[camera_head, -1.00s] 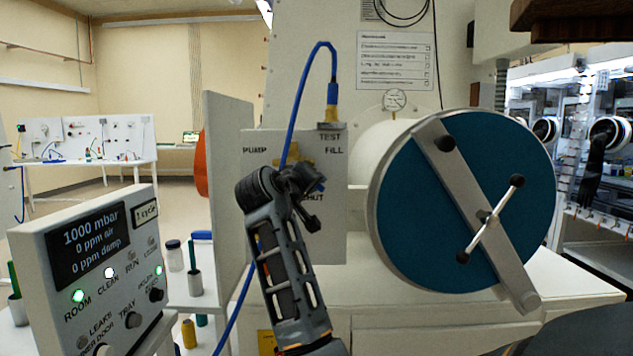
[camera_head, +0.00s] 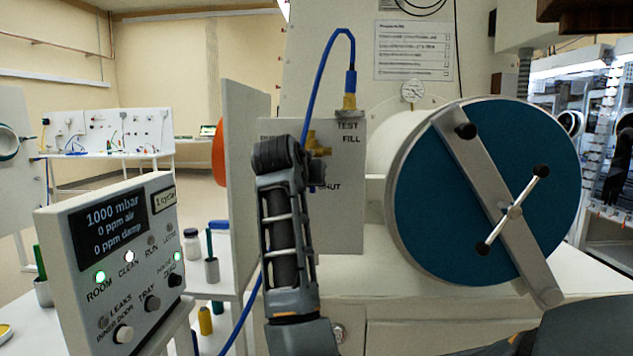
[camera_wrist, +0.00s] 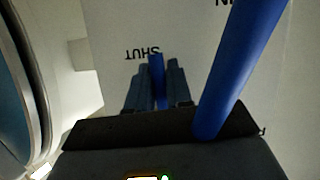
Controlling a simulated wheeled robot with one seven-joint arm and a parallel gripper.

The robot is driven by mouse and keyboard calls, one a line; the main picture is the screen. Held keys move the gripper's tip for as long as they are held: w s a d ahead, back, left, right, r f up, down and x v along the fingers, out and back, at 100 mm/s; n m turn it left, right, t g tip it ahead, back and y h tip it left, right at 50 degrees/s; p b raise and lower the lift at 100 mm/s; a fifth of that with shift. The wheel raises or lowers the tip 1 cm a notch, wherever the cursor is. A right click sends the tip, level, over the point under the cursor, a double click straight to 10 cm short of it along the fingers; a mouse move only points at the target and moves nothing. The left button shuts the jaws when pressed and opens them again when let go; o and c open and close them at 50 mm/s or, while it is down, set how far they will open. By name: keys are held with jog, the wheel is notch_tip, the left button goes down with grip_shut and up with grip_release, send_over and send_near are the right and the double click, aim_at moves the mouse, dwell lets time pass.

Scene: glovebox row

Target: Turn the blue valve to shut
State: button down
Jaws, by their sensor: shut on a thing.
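The blue valve's handle (camera_wrist: 157,72) is between the two dark fingers of my gripper (camera_wrist: 157,90) in the wrist view. My gripper is shut on it. The handle's tip is close beside the printed word SHUT, which appears upside down there. My wrist covers the left of the panel and hides most of the handle and the fingers.
A blue hose (camera_head: 308,95) loops up from the brass fitting; in the wrist view it crosses close in front of my gripper (camera_wrist: 240,65). A round blue door (camera_head: 440,200) with a bar stands right of the panel. A control box (camera_head: 115,265) stands front left.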

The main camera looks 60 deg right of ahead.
jog(key=shift+w+a+m, duration=0.1)
jog(key=shift+w+m, duration=0.1)
jog(key=shift+m, duration=0.1)
dwell(0.4)
jog(key=c, duration=1.1)
grip_release()
jog(key=v, duration=0.7)
jog(key=shift+a+r+b, duration=0.2)
jog(key=shift+a+b, duration=0.1)
jog(key=shift+b, duration=0.1)
jog(key=shift+s, duration=0.15)
